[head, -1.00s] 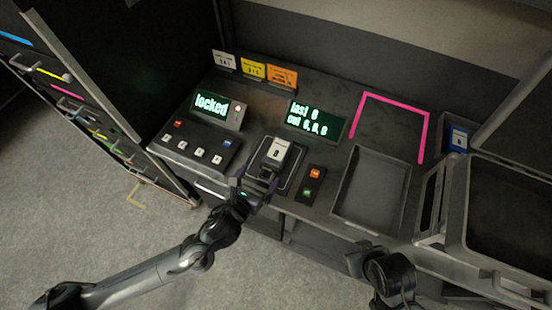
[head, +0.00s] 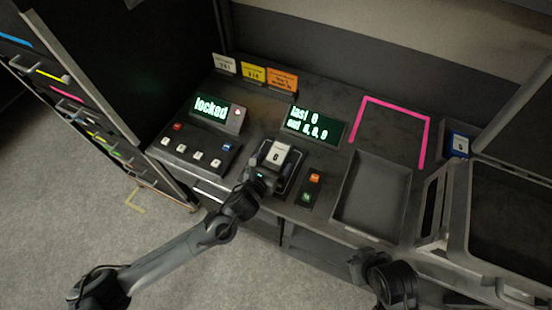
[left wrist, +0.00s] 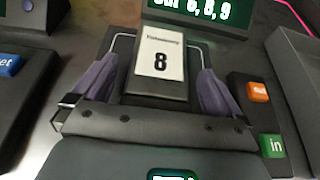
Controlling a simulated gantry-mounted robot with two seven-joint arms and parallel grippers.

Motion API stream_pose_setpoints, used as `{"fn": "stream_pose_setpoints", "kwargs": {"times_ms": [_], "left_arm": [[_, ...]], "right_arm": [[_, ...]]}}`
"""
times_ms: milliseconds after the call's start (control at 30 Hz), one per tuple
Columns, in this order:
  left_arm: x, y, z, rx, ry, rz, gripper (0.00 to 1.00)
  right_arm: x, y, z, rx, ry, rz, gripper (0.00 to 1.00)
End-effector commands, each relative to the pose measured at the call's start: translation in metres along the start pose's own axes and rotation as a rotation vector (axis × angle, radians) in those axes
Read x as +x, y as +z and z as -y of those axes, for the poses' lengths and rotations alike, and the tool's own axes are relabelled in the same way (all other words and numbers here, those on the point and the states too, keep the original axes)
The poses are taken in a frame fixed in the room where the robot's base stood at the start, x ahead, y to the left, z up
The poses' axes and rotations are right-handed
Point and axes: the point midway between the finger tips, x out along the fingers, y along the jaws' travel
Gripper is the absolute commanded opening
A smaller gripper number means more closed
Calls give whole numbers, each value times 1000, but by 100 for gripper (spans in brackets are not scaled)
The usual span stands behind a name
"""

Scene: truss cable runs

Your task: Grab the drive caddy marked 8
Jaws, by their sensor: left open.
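The drive caddy marked 8 (head: 277,153) stands in a dark framed dock on the bench, its white label facing up. My left gripper (head: 266,172) is at the caddy. In the left wrist view its two purple-grey fingers (left wrist: 158,85) are open, one on each side of the caddy; I cannot tell whether they touch it. My right gripper (head: 390,282) is at the lower right of the head view, away from the caddy; its fingers are not clear.
A keypad box (head: 196,152) and a "locked" display (head: 211,108) are left of the dock. Orange and green buttons (head: 310,188) sit close on its right. A text display (head: 314,127) stands behind. An empty grey tray (head: 372,200) and pink outline (head: 397,104) lie right.

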Motion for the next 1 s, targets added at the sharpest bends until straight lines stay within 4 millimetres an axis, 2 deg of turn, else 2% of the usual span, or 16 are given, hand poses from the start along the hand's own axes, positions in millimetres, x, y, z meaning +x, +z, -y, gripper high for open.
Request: {"fn": "stream_pose_setpoints", "kwargs": {"times_ms": [233,667,1000], "left_arm": [[1,0,0,0,0,0,100],[1,0,0,0,1,0,34],[0,5,0,-1,1,3,34]], "right_arm": [[0,0,2,6,-5,0,0],[0,0,2,7,-7,0,0],[0,0,0,0,-1,1,0]]}}
